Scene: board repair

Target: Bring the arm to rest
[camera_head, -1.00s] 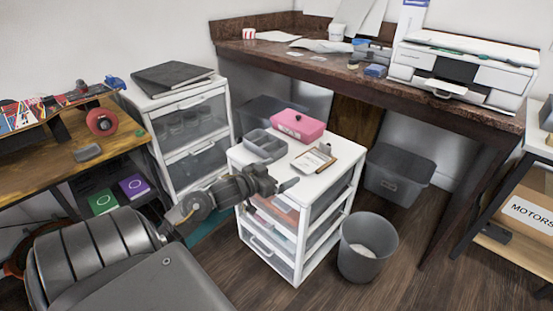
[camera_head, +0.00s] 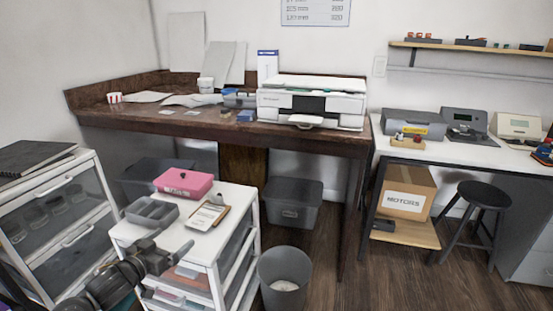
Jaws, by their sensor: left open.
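My left arm comes in from the lower left. My left gripper (camera_head: 180,254) is open and holds nothing that I can see. It is in front of the upper left side of the white drawer unit (camera_head: 228,226), near its top edge. On that unit's top lie a pink case (camera_head: 184,183), a grey divided tray (camera_head: 152,212) and a clipboard (camera_head: 209,214). Whether the gripper touches the unit I cannot tell. My right gripper is not in view.
A grey bin (camera_head: 285,285) stands right of the drawer unit. A second drawer cabinet (camera_head: 60,215) is at left. A dark wooden desk (camera_head: 200,127) with a printer (camera_head: 312,103) is behind. A stool (camera_head: 484,197) and a box (camera_head: 405,192) are at right. Floor between them is open.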

